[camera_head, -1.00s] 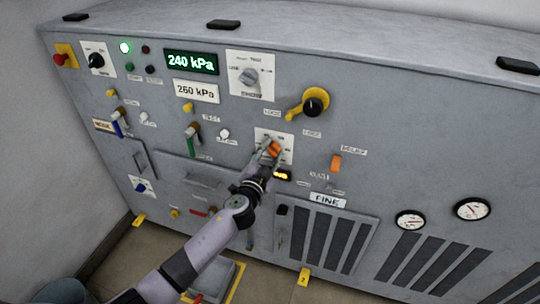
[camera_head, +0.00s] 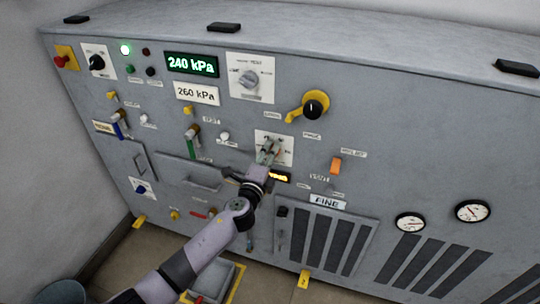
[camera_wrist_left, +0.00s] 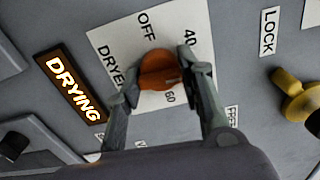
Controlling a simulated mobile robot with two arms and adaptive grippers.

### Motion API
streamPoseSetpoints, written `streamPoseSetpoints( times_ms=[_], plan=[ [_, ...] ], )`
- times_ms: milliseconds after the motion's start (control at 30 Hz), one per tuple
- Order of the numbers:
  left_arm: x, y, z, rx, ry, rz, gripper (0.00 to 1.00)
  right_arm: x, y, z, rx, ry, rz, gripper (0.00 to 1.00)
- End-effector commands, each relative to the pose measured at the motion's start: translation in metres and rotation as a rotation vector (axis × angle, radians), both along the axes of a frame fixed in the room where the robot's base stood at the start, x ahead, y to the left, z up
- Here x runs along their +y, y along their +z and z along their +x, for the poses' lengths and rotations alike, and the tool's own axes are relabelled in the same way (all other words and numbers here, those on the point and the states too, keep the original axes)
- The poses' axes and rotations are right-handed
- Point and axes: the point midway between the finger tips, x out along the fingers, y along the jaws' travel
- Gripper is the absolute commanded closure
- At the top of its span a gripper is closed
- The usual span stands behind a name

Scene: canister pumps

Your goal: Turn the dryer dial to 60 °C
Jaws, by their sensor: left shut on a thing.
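The dryer dial is an orange knob (camera_wrist_left: 158,68) on a white plate (camera_wrist_left: 112,38) marked OFF, 40, 60 and DRYER in the left wrist view. My left gripper (camera_head: 268,153) is shut on the dial, one finger on each side of it. In the left wrist view, the 60 mark shows just below the knob, between the fingers (camera_wrist_left: 163,80). The knob's exact pointing direction is hard to tell. In the head view, the fingers mostly cover the knob on its white plate (camera_head: 285,142). My right gripper is not in view.
A lit DRYING sign (camera_wrist_left: 70,87) sits beside the dial plate. A yellow lever with a black hub (camera_head: 313,104) stands out up and right of the dial. An orange switch (camera_head: 336,166) is to the right. A grey handle (camera_head: 200,178) lies left of my wrist.

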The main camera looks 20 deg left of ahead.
Motion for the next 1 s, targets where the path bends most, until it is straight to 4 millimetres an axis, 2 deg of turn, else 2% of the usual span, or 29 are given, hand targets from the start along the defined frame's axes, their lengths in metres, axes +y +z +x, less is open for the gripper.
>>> streamPoseSetpoints(
  times_ms=[1000],
  plan=[
    [0.0, -0.001, -0.001, -0.03, -0.002, 0.969, 0.93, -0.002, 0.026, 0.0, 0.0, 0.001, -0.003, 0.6]
  ],
)
